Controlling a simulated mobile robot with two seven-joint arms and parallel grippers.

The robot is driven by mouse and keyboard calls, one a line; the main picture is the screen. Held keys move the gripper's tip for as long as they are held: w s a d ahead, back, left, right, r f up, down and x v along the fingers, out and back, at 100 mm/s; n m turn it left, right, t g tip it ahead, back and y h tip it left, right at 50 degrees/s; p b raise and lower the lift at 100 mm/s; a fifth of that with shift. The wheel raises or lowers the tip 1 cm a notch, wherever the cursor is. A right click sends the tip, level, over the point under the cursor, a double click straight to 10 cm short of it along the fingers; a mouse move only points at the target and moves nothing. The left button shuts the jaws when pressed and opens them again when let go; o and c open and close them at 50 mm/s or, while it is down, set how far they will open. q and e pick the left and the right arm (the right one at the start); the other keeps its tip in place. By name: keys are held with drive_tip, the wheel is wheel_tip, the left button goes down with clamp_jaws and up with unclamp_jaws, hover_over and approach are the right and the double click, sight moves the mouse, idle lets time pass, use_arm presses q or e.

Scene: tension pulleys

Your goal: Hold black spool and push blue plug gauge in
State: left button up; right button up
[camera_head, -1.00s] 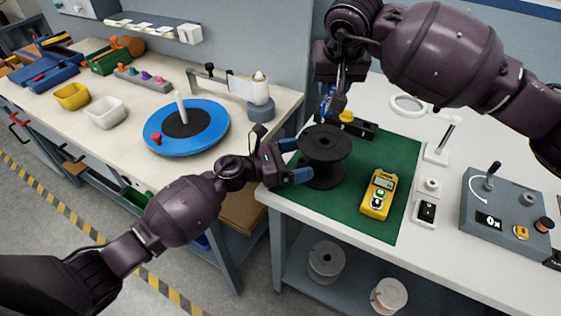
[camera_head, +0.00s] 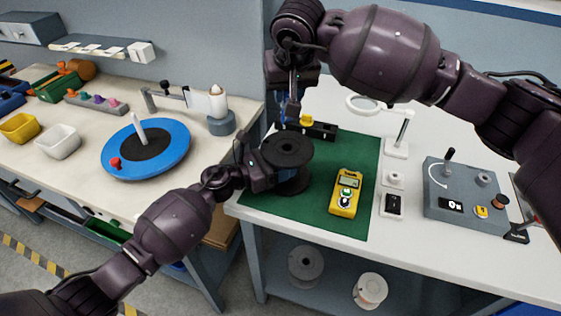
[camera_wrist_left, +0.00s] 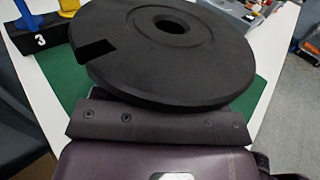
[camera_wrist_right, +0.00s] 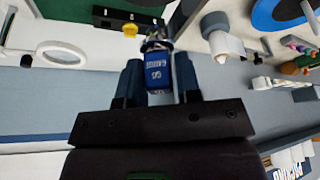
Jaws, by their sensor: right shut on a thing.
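The black spool (camera_head: 287,152) stands upright on the green mat (camera_head: 270,217) near its left edge. My left gripper (camera_head: 268,170) is at the spool's left side, below the top flange. In the left wrist view the flange (camera_wrist_left: 120,45) hides the fingertips, so their grip on the core cannot be seen. My right gripper (camera_head: 290,105) is above the mat's back left, behind the spool. In the right wrist view its fingers are shut on the blue plug gauge (camera_wrist_right: 155,75), whose label shows. The gauge's far end is not clearly visible.
A black block (camera_head: 322,131) with a yellow piece (camera_head: 306,120) lies behind the spool. A yellow meter (camera_head: 346,193) lies right of it. A magnifier stand (camera_head: 397,148) and grey control box (camera_head: 465,192) are farther right. A blue turntable (camera_head: 172,160) is on the left bench.

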use_arm(q)
drive_tip(key=c, duration=0.4)
drive_tip(key=shift+c, duration=0.2)
use_arm(e)
drive_tip(key=shift+f, duration=0.1)
drive_tip(key=m, duration=0.2)
hover_over(286, 139)
drive_tip(key=s, duration=0.2)
wheel_tip(286, 139, down, 9)
drive_tip(key=shift+s+d+h, duration=0.15)
drive_tip(key=shift+h, duration=0.15)
idle(1.7)
